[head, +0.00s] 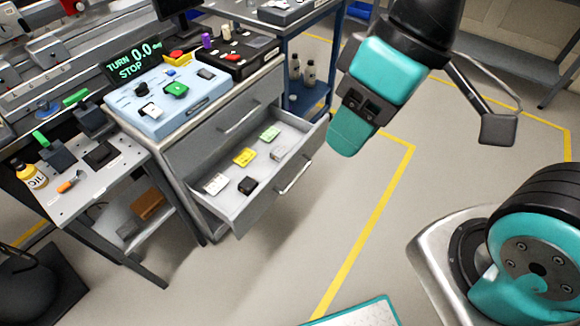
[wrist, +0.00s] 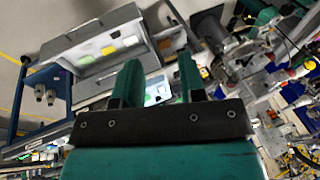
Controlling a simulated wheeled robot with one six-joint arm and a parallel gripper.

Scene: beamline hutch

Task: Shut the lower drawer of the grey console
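The grey console (head: 205,140) stands left of centre in the head view. Its lower drawer (head: 262,198) is pulled well out, with a bar handle (head: 295,178) on its front. Small yellow, green, black and pale items lie inside. The upper drawer (head: 235,112) above it looks shut. My gripper (head: 348,138) is in the air to the right of the drawer front, apart from it. In the wrist view my gripper (wrist: 158,82) has its two teal fingers apart with nothing held between them. The open drawer (wrist: 90,65) shows there beyond the fingers, at upper left.
A blue control box (head: 165,105) sits on the console. A grey side table (head: 120,165) with a bottle (head: 30,175) stands at left. A blue shelf cart (head: 310,65) with bottles stands behind the drawer. Open floor (head: 310,245) with yellow lines lies before the drawer.

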